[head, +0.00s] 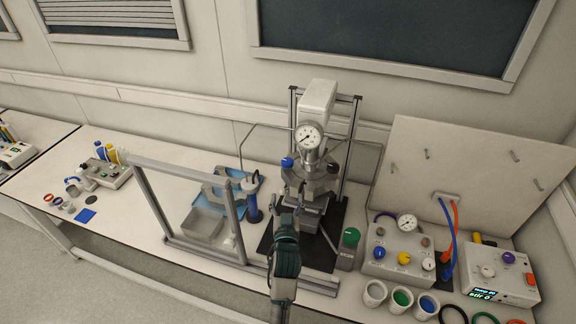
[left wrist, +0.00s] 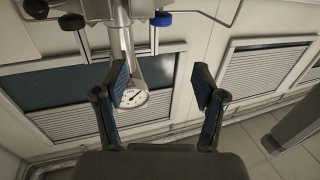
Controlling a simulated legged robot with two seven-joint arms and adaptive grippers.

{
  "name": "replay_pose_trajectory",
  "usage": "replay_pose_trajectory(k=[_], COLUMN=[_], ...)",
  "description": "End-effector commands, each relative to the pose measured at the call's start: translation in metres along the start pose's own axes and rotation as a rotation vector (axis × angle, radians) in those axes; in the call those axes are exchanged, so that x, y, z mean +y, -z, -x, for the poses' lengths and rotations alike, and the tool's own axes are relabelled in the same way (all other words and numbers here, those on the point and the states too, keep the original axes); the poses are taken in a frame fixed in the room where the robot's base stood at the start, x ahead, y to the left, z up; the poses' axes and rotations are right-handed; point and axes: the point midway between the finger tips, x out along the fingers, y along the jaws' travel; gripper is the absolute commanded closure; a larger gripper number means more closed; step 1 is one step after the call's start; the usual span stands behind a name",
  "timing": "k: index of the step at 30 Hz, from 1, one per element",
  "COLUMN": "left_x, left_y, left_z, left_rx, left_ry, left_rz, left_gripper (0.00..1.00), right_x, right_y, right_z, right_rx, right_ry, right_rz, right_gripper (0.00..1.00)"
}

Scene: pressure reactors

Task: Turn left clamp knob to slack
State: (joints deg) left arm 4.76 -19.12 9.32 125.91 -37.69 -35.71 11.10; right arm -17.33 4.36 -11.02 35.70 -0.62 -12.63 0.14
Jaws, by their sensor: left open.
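The reactor stands at the back of the bench in the head view, with a round dial gauge (head: 308,135) above its metal head (head: 312,178). A blue knob (head: 287,162) sits on the head's left side; which knob is the left clamp knob is not certain. My left gripper (head: 290,197) is in front of the reactor, below the blue knob and apart from it. In the left wrist view the open, empty jaws (left wrist: 162,85) show the gauge (left wrist: 132,97) beyond them, near the left finger. The blue knob (left wrist: 162,19) and a black knob (left wrist: 70,21) are beyond the fingertips. My right gripper is not in view.
A clear framed shield (head: 190,205) stands left of the reactor. A green-topped box (head: 349,238) is close on the right. A control box with knobs (head: 395,252) and several small cups are farther right. Metal posts (head: 353,135) flank the reactor.

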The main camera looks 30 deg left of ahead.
Motion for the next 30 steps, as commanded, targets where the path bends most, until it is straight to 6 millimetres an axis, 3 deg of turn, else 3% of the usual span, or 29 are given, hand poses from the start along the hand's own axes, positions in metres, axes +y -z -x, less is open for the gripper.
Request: replay_pose_trajectory(k=[18, 24, 30], left_x=[0.001, 0.002, 0.001], left_y=[0.003, 0.002, 0.000], left_z=[-0.134, -0.156, -0.160], left_rx=[0.000, 0.000, -0.001], left_ry=[0.000, -0.001, -0.001], left_rz=[-0.002, -0.002, 0.000], left_gripper=[0.30, 0.30, 0.30], right_x=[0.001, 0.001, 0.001], right_y=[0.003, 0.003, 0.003], right_z=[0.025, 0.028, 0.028], right_rx=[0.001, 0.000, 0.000], right_ry=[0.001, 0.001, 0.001], right_rz=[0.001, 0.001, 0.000], right_gripper=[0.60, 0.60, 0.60])
